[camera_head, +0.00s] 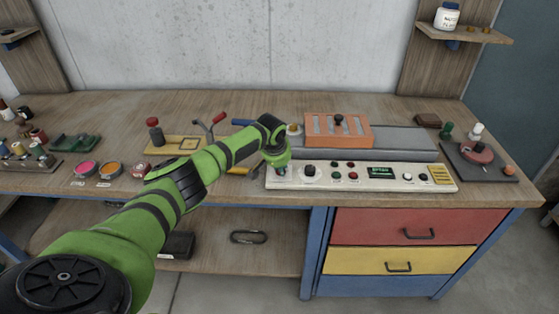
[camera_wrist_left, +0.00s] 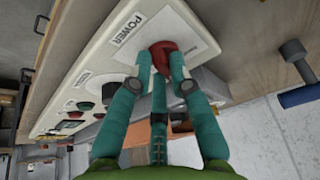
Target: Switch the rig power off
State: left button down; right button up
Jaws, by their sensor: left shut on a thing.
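The cream control panel (camera_head: 400,183) lies along the front of the workbench. In the left wrist view, its POWER label (camera_wrist_left: 129,28) sits beside a red knob (camera_wrist_left: 163,50). My left gripper (camera_head: 280,167) is over the left end of the panel. In the left wrist view its teal fingers (camera_wrist_left: 161,70) are closed around the red knob, which is partly hidden between them. The marks around the knob are too small to read. The panel's small display (camera_head: 380,171) shows green characters. My right gripper is in neither view.
An orange-topped unit (camera_head: 323,128) stands behind the panel. A dark plate with a red round piece (camera_head: 478,152) is at the right. Paint pots (camera_head: 86,168) and a yellow fixture (camera_head: 180,143) are at the left. Drawers (camera_head: 400,228) are below the bench.

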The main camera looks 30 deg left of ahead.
pick_arm(q)
jog(key=n, duration=0.1)
jog(key=n+y+p, duration=0.1)
jog(key=n, duration=0.1)
jog(key=shift+w+d, duration=0.1)
jog(key=shift+d, duration=0.1)
jog(key=shift+w+d+n+g+y, duration=0.1)
jog(key=shift+n+g+y, duration=0.25)
jog(key=shift+n, duration=0.55)
jog(key=shift+w+f+n, duration=0.1)
jog(key=shift+f+n, duration=0.05)
jog(key=shift+n, duration=0.25)
jog(key=shift+w+f+n+g+y+b, duration=0.1)
jog(key=shift+n+g+y+b, duration=0.3)
jog(key=shift+n+b, duration=0.85)
jog(key=shift+w+n+g+b, duration=0.1)
jog(key=shift+n+g+b, duration=0.25)
jog(key=shift+n+b, duration=0.5)
jog(key=shift+r+n+y+b, duration=0.2)
jog(key=shift+n+y+b, duration=0.1)
jog(key=shift+b, duration=0.15)
jog(key=c, duration=1.1)
grip_release()
jog(key=shift+c, duration=0.2)
